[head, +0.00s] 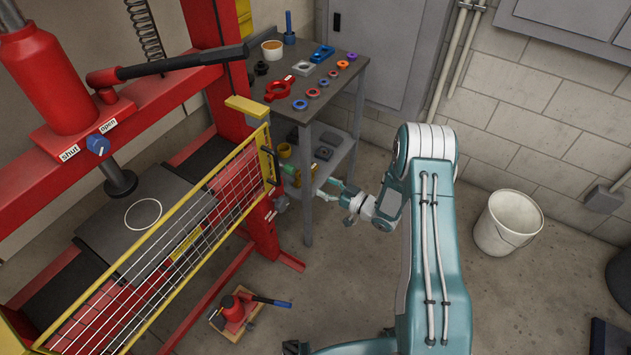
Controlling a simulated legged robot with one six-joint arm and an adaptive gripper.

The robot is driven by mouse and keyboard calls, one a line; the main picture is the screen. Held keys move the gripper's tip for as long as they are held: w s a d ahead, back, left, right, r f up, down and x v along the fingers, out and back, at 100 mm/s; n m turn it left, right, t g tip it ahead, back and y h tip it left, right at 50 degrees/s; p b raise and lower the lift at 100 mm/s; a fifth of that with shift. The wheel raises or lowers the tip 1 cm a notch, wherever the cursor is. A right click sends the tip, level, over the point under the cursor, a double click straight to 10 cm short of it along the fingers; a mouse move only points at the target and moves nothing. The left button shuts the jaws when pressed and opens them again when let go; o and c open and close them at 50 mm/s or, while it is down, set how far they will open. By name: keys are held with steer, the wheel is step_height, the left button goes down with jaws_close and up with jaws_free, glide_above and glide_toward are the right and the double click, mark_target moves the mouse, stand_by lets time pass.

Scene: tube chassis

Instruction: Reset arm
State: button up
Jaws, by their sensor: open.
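My arm (425,245) rises at the right of the head view, in teal and white, and bends over to the left. My gripper (299,181) is at its far end, small in the picture, with its fingers apart and pointing left. The fingers are close to the black handle (268,165) on the right end of the yellow mesh guard (190,235). I cannot tell whether they touch it. I see nothing held between them.
The red press (65,90) with a long black lever stands at left behind the guard. A grey bench (345,85) with rings and small tools is behind my gripper. A small red jack (235,310) and a white bucket (508,223) stand on the floor.

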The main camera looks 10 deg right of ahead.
steer(key=shift+s, duration=0.1)
stand_by(0.4)
steer(key=w+d+r+t+h, duration=0.1)
steer(key=w+d+r+h, duration=0.15)
steer(key=r, duration=0.45)
steer(key=w+d+r+h, duration=0.1)
steer(key=w+r+h, duration=0.25)
steer(key=r, duration=0.25)
steer(key=s+d+r+m+h, duration=0.2)
steer(key=s+r+h, duration=0.15)
steer(key=r, duration=0.35)
steer(key=s+d+r+m+h, duration=0.2)
steer(key=s+r+h, duration=0.15)
steer(key=r, duration=0.35)
steer(key=s+d+r+m+g+h, duration=0.1)
steer(key=s+r+g, duration=0.15)
steer(key=s, duration=0.35)
steer(key=s+r+m+g+h, duration=0.1)
steer(key=s+r+m+h, duration=0.1)
steer(key=s+r, duration=0.3)
steer(key=s+a+m+g+y, duration=0.1)
steer(key=s+a+g+y, duration=0.1)
steer(key=s, duration=1.9)
steer(key=shift+a+f+g, duration=0.2)
steer(key=shift+a+g, duration=0.45)
steer(key=shift+a, duration=0.3)
